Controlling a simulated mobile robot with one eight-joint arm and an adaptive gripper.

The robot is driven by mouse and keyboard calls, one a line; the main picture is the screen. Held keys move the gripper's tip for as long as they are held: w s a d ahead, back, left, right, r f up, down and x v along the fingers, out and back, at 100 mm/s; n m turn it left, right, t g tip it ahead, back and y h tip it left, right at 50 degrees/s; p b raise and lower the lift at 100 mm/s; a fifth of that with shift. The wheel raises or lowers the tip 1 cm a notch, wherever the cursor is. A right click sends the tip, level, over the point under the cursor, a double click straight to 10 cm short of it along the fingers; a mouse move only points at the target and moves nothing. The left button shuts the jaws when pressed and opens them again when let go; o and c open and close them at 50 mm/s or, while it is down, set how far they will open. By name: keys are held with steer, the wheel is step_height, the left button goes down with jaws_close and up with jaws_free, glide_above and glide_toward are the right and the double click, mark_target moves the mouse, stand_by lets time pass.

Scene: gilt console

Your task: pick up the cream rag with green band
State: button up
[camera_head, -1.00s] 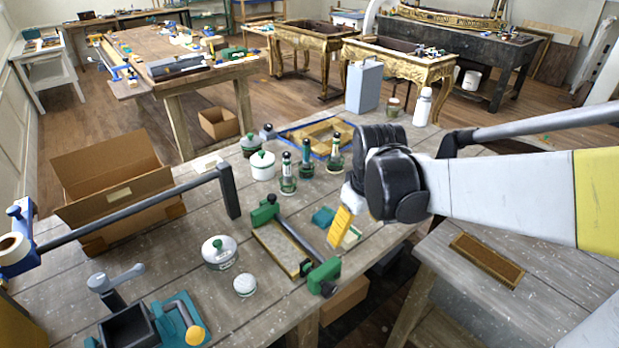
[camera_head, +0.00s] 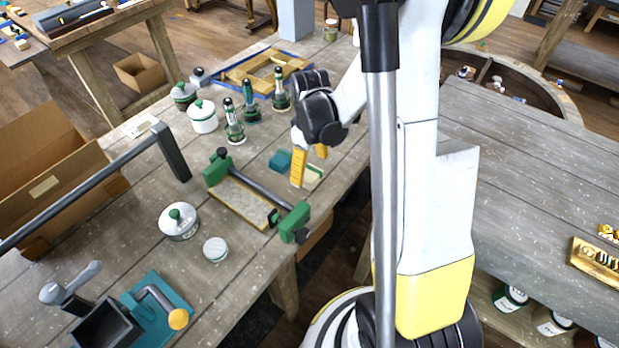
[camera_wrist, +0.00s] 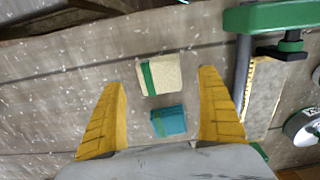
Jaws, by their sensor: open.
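The cream rag with green band (camera_wrist: 166,75) lies flat on the grey wooden table in the wrist view, ahead of my fingertips and between their lines. In the head view the cream rag (camera_head: 310,178) shows beside my yellow fingers, partly hidden by them. My gripper (camera_wrist: 163,82) is open and empty, its two yellow fingers spread wide above the table. It also shows in the head view (camera_head: 309,160), pointing down. A teal folded cloth (camera_wrist: 169,121) lies close to the rag, between the fingers and nearer the palm; it also shows in the head view (camera_head: 281,161).
A green-ended clamp frame (camera_head: 257,196) stands left of the rag in the head view. Several green-necked bottles (camera_head: 251,108) and white jars stand behind. An open cardboard box (camera_head: 50,165) is at the left. The table edge lies close to the rag's right.

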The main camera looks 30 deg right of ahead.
mark_target(310, 174)
step_height(310, 174, down, 3)
steer(key=shift+w+f+b, duration=0.1)
steer(key=shift+b, duration=0.25)
steer(key=c, duration=1)
steer(key=shift+c, duration=0.2)
steer(key=shift+r, duration=0.5)
steer(key=r, duration=0.1)
steer(key=r+p, duration=0.2)
steer(key=r, duration=0.1)
steer(key=shift+s+d, duration=0.25)
steer(key=s+d+r+p, duration=0.2)
steer(key=s+d+r, duration=0.4)
steer(key=s+d, duration=0.1)
steer(key=shift+d, duration=0.7)
steer(key=shift+c, duration=0.4)
